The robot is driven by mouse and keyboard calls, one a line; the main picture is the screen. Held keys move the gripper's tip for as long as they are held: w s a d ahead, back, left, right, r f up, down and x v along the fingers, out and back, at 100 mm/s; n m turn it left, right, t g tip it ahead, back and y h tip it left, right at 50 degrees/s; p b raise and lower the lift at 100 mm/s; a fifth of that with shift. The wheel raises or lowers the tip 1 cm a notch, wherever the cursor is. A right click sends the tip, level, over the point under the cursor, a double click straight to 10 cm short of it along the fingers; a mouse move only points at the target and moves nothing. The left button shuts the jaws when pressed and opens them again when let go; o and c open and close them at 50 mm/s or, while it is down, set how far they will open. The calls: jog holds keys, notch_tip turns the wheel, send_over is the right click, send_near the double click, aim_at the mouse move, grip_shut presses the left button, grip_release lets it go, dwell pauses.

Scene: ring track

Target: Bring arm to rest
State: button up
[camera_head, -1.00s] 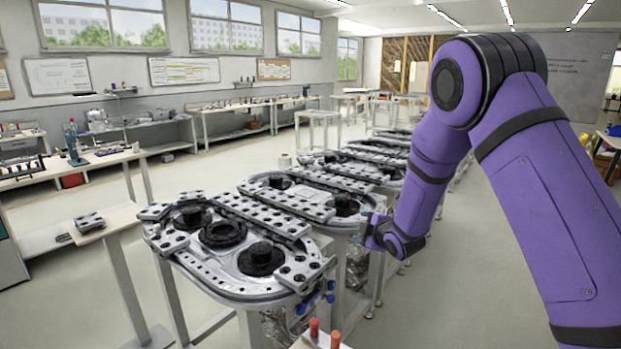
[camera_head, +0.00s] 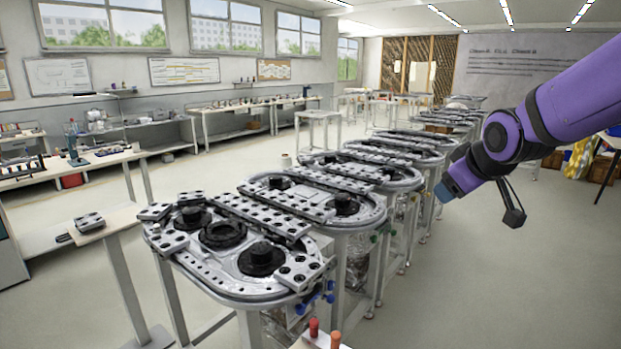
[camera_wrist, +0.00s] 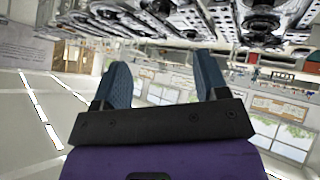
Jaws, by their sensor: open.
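My arm is purple with dark joints and reaches in from the right in the head view. My gripper (camera_head: 444,191) is at its lower left end, in the air just right of the row of track tables. In the wrist view my gripper (camera_wrist: 161,85) shows two blue fingers set well apart, with nothing between them. The wrist picture is upside down, with the track tables along its top. A small black part hangs from a thin stalk near the wrist in the head view.
The nearest ring track (camera_head: 230,245) stands on a metal frame, with several more tracks behind it. A small side table (camera_head: 115,222) holds a metal block (camera_head: 89,222). A red peg (camera_head: 314,327) and an orange peg (camera_head: 336,339) stand at the bottom.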

jog(key=s+d+r+m+g, duration=0.2)
jog(key=s+m+g, duration=0.2)
jog(key=s, duration=2.2)
jog(key=shift+r+m, duration=0.15)
jog(key=shift+m, duration=0.95)
